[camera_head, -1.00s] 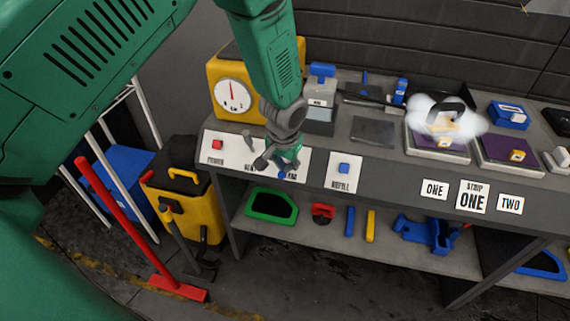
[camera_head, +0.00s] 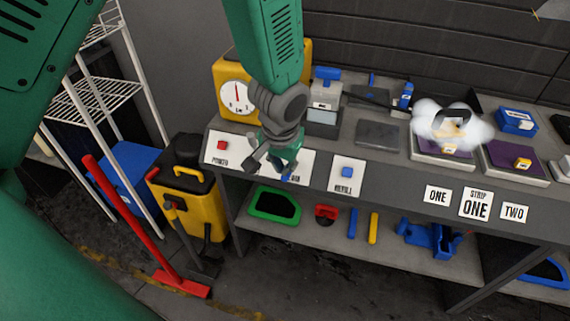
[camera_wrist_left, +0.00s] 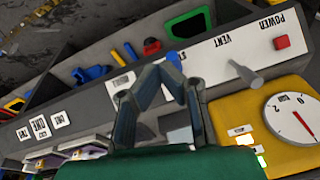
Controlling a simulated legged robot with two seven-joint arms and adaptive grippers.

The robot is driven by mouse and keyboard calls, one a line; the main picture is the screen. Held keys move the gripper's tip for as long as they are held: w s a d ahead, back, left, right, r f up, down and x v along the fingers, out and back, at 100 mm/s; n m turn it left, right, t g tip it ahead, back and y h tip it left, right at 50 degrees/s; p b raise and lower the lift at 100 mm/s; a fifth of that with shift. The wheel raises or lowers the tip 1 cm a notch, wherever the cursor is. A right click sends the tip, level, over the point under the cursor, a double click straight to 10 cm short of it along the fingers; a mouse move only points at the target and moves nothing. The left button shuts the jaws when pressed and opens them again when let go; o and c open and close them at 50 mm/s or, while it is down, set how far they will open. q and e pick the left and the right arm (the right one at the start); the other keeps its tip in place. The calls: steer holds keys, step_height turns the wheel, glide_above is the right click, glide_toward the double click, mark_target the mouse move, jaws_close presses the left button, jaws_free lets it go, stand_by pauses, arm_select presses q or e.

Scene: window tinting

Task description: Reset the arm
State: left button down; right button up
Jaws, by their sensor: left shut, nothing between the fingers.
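My left arm comes in from the left and hangs over the front of the workbench (camera_head: 395,172). My left gripper (camera_head: 272,170) is in front of the control labels, over the sign strip between the red power button (camera_head: 222,145) and the blue refill button (camera_head: 347,172). It hides part of that strip and the lever there. In the left wrist view the gripper (camera_wrist_left: 161,68) is shut with nothing between its fingers. A grey lever (camera_wrist_left: 246,74) stands by the "VENT" label, apart from the fingers. My right gripper is not in view.
A yellow gauge box (camera_head: 229,76) stands behind the gripper. White vapour (camera_head: 430,120) covers a pad to the right.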

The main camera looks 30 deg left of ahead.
arm_select(q)
steer(key=shift+d+r, duration=0.1)
steer(key=shift+d, duration=0.25)
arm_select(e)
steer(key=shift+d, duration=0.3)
arm_select(q)
steer(key=s+a+f+b, duration=0.1)
steer(key=s+f+b, duration=0.5)
steer(key=s+f, duration=0.6)
steer(key=s+a+f+m+g+h+b, duration=0.1)
steer(key=s+a+f+b, duration=0.1)
steer(key=s+f+b, duration=0.5)
steer(key=s+f, duration=0.5)
steer(key=f, duration=0.6)
steer(key=shift+s+a+f+g, duration=0.15)
steer(key=shift+s+g, duration=0.05)
steer(key=shift+g, duration=0.1)
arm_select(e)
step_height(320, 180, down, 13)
arm_select(q)
steer(key=shift+w+a, duration=0.1)
steer(key=shift+w, duration=0.05)
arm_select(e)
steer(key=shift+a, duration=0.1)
